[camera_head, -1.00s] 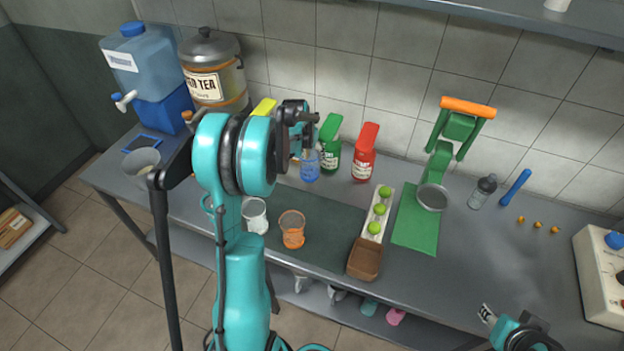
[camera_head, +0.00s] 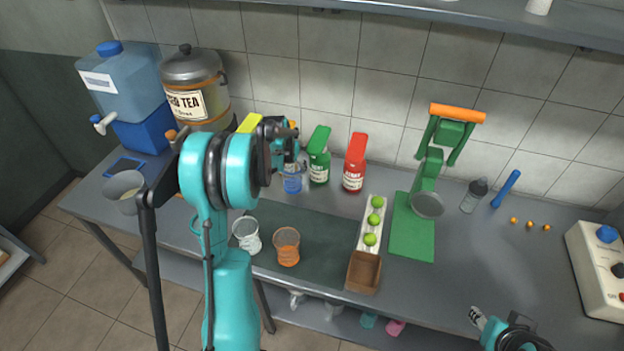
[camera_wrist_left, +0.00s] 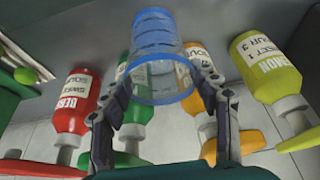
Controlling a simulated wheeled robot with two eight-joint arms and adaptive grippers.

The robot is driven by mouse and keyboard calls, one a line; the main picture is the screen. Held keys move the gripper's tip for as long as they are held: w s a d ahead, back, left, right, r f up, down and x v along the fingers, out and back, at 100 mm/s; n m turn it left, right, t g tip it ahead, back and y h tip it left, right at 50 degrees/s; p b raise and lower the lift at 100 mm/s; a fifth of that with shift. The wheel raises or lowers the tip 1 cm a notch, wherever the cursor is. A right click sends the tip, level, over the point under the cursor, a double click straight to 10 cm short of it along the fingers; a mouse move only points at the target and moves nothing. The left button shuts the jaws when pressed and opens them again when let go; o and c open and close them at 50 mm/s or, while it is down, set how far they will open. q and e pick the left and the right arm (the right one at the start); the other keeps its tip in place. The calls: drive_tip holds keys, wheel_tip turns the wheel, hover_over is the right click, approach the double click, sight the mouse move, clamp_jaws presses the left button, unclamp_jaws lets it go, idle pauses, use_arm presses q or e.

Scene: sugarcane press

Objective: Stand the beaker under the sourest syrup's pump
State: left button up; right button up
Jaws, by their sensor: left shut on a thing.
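My left gripper (camera_head: 287,150) is shut on a clear beaker with blue markings (camera_head: 293,182). In the left wrist view the beaker (camera_wrist_left: 158,42) sits between the fingers (camera_wrist_left: 160,95). The syrup pump bottles stand in a row by the wall: red (camera_head: 355,165), green (camera_head: 319,158), orange and yellow. My left arm partly hides the yellow pump top (camera_head: 250,123). In the left wrist view, the orange bottle (camera_wrist_left: 200,62) is partly behind the beaker. My right gripper (camera_head: 477,317) is low at the right.
A white strip with green fruit (camera_head: 371,222) ends at a brown box (camera_head: 364,271). A green press (camera_head: 430,190) stands to its right. Two cups, whitish (camera_head: 246,236) and orange (camera_head: 287,246), stand near the front edge. A tea urn (camera_head: 197,92) is at the left.

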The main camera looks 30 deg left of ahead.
use_arm(q)
drive_tip(key=w+d+f+b, duration=0.2)
drive_tip(key=d+f, duration=0.1)
drive_tip(key=d, duration=0.3)
drive_tip(key=shift+w+d+f, duration=0.15)
drive_tip(key=shift+d+f, duration=0.1)
drive_tip(key=shift+d, duration=0.1)
drive_tip(key=shift+f+b, duration=0.2)
drive_tip(key=shift+b, duration=0.1)
drive_tip(key=o, duration=1.7)
drive_tip(key=shift+r, duration=0.1)
